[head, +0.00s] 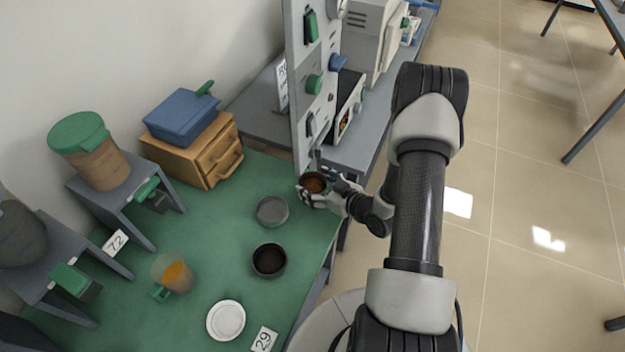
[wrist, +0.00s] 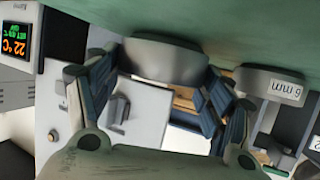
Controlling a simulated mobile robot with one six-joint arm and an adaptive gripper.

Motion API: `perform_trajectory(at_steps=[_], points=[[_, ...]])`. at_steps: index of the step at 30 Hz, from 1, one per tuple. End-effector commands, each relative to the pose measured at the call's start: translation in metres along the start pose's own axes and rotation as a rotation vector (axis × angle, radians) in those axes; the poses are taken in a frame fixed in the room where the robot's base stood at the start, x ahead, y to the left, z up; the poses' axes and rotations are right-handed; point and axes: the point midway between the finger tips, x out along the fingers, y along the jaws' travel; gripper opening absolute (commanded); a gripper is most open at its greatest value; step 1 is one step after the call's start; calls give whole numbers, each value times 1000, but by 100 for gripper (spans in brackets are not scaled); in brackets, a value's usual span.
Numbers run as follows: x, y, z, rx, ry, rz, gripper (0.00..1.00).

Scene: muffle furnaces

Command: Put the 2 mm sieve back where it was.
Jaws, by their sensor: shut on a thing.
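My gripper (head: 318,188) is at the far right edge of the green mat, beside the grey upright panel. In the wrist view the held sieve (wrist: 165,60) sits between the two fingers. No size label shows on it, and I cannot tell whether it touches the mat. A grey sieve (head: 272,210) and a dark-filled round pan (head: 269,260) stand on the mat nearer to me. In the wrist view another sieve (wrist: 270,84) bears a "6 mm" label.
A wooden drawer box (head: 205,150) and grey stands (head: 125,200) line the wall side. The panel (head: 310,90) rises close to my gripper.

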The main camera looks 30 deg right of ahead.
Motion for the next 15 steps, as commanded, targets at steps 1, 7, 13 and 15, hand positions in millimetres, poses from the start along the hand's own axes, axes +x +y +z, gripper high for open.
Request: perform_trajectory(at_steps=[1,7,13,15], points=[[0,0,0,0,1,0,36],[2,0,3,0,0,-1,76],[2,0,2,0,0,-1,89],[2,0,2,0,0,-1,94]])
